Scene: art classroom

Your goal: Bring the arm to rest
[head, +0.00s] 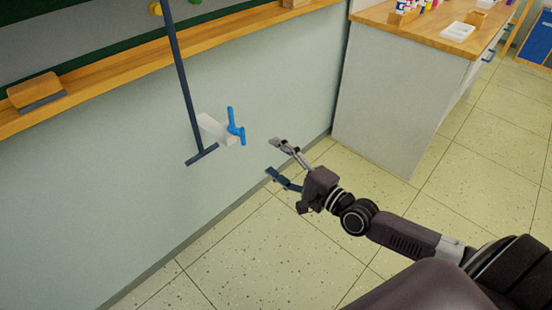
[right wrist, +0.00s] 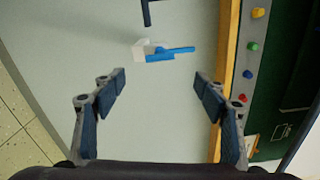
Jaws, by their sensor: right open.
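My right gripper (head: 274,158) is open and empty, in front of the pale wall in the head view. Its two fingers are spread wide in the right wrist view (right wrist: 160,92), with only wall and fittings beyond them. A blue handle-like piece (head: 235,126) on a white block (head: 213,128) is at the wall, left of and above the gripper. The blue piece also shows in the right wrist view (right wrist: 170,54), apart from the fingers. My left gripper is not in view.
A wooden ledge (head: 190,45) runs under the green board, with a wooden-backed eraser (head: 35,92) on it. A dark T-shaped bar (head: 184,90) hangs down the wall. A wood-topped counter (head: 440,28) stands at the right. The tiled floor (head: 290,240) below is clear.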

